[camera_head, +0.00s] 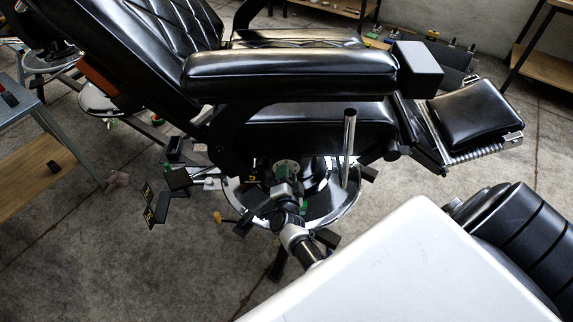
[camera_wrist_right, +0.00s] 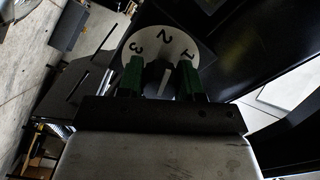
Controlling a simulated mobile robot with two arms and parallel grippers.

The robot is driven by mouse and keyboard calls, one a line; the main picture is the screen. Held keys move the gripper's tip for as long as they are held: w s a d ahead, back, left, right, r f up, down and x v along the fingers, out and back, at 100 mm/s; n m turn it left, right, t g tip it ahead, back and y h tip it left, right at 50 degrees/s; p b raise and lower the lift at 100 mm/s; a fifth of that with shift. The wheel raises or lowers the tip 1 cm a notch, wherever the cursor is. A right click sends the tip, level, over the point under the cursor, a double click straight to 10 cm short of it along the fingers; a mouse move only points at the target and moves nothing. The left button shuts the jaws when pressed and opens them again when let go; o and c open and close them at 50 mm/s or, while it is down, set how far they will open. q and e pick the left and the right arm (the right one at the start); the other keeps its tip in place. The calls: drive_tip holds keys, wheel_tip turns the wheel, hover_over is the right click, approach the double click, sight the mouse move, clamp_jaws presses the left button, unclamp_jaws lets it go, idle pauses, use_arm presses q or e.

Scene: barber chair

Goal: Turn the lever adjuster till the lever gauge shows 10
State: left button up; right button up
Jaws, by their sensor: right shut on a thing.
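My right gripper (camera_head: 286,180) reaches in low beside the chair's base, with its green fingertips near a small pale disc (camera_head: 287,165). In the right wrist view the right gripper (camera_wrist_right: 160,80) has its green fingers either side of a grey, narrow adjuster piece (camera_wrist_right: 157,80) and is shut on it. The gauge's lower part is hidden by the fingers, and no pointer reading is clear. My left gripper is not in view.
The black barber chair's armrest (camera_head: 290,72) hangs above the gripper. An upright chrome lever (camera_head: 349,145) stands right of it on the round chrome base (camera_head: 340,208). Black tabs with yellow marks (camera_head: 150,216) lie left. A metal-framed table (camera_head: 25,115) is at far left.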

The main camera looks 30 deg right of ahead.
drive_tip(key=n, duration=0.3)
drive_tip(key=shift+p, duration=0.4)
drive_tip(key=shift+f+n, duration=0.1)
drive_tip(key=shift+n, duration=0.4)
drive_tip(key=o, duration=0.9)
